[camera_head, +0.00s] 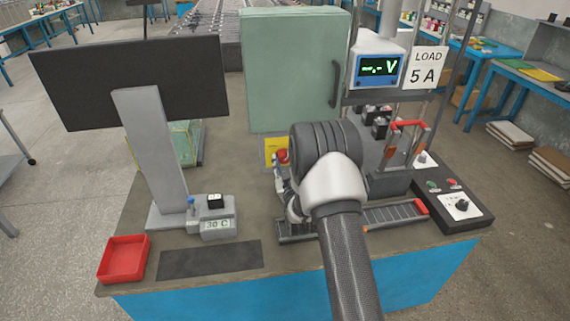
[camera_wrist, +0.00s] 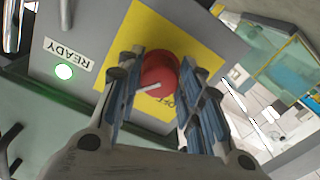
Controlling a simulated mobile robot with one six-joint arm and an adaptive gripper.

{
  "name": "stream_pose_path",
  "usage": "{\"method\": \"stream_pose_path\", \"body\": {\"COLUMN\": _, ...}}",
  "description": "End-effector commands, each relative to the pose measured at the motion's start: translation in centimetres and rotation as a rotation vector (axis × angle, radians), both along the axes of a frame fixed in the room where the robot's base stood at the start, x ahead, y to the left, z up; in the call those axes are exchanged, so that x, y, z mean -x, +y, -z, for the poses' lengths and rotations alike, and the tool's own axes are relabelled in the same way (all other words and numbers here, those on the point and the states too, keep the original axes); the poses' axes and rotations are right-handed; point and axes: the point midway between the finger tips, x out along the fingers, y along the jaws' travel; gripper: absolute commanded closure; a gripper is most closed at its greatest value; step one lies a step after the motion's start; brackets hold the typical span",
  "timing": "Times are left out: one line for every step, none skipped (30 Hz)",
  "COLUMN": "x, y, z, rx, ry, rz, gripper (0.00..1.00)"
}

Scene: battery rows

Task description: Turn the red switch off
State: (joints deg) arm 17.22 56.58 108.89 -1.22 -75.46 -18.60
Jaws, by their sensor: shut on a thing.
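The red switch (camera_wrist: 160,70) is a round red knob with a white pointer line, on a yellow plate (camera_wrist: 135,28) on a grey box. In the wrist view the fingers of my gripper (camera_wrist: 163,72) stand on both sides of the knob, shut on it. The white line points toward the lower left of the picture; lettering that looks like OFF is partly hidden by a finger. In the head view the red switch (camera_head: 282,156) shows beside my gripper (camera_head: 281,172), low in front of the green cabinet (camera_head: 290,70).
A READY label (camera_wrist: 68,53) has a lit green lamp (camera_wrist: 64,72) below it. A meter (camera_head: 377,70) reads dashes and V. A monitor (camera_head: 80,85), a red tray (camera_head: 124,259) and a dark mat (camera_head: 210,260) are at left. A control box (camera_head: 455,205) is at right.

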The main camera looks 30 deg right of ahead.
Motion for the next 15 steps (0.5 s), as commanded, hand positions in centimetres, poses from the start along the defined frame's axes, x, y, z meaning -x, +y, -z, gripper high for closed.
{"method": "stream_pose_path", "body": {"x": 0.00, "y": -0.02, "z": 0.21, "rx": 0.034, "ry": 0.010, "rz": 0.000, "gripper": 0.90}}
{"method": "stream_pose_path", "body": {"x": 0.00, "y": -0.02, "z": 0.24, "rx": 0.056, "ry": 0.016, "rz": 0.000, "gripper": 0.90}}
{"method": "stream_pose_path", "body": {"x": 0.01, "y": -0.03, "z": 0.24, "rx": 0.088, "ry": 0.025, "rz": 0.000, "gripper": 0.90}}
{"method": "stream_pose_path", "body": {"x": 0.00, "y": -0.03, "z": 0.22, "rx": 0.113, "ry": 0.033, "rz": 0.000, "gripper": 0.90}}
{"method": "stream_pose_path", "body": {"x": 0.00, "y": -0.03, "z": 0.19, "rx": 0.140, "ry": 0.040, "rz": 0.000, "gripper": 0.90}}
{"method": "stream_pose_path", "body": {"x": -0.01, "y": -0.05, "z": 0.15, "rx": 0.176, "ry": 0.050, "rz": 0.000, "gripper": 0.90}}
{"method": "stream_pose_path", "body": {"x": -0.01, "y": -0.05, "z": 0.12, "rx": 0.204, "ry": 0.058, "rz": 0.000, "gripper": 0.90}}
{"method": "stream_pose_path", "body": {"x": 0.00, "y": -0.06, "z": 0.11, "rx": 0.232, "ry": 0.066, "rz": 0.000, "gripper": 0.90}}
{"method": "stream_pose_path", "body": {"x": 0.00, "y": -0.06, "z": 0.08, "rx": 0.268, "ry": 0.076, "rz": 0.000, "gripper": 0.90}}
{"method": "stream_pose_path", "body": {"x": 0.00, "y": -0.07, "z": 0.07, "rx": 0.296, "ry": 0.084, "rz": 0.000, "gripper": 0.90}}
{"method": "stream_pose_path", "body": {"x": 0.00, "y": -0.08, "z": 0.06, "rx": 0.323, "ry": 0.093, "rz": 0.000, "gripper": 0.90}}
{"method": "stream_pose_path", "body": {"x": 0.00, "y": -0.08, "z": 0.04, "rx": 0.359, "ry": 0.103, "rz": 0.000, "gripper": 0.90}}
{"method": "stream_pose_path", "body": {"x": 0.00, "y": -0.08, "z": 0.02, "rx": 0.387, "ry": 0.111, "rz": 0.000, "gripper": 0.90}}
{"method": "stream_pose_path", "body": {"x": 0.00, "y": -0.09, "z": 0.00, "rx": 0.414, "ry": 0.119, "rz": 0.000, "gripper": 0.90}}
{"method": "stream_pose_path", "body": {"x": 0.01, "y": -0.09, "z": -0.02, "rx": 0.451, "ry": 0.130, "rz": 0.000, "gripper": 0.90}}
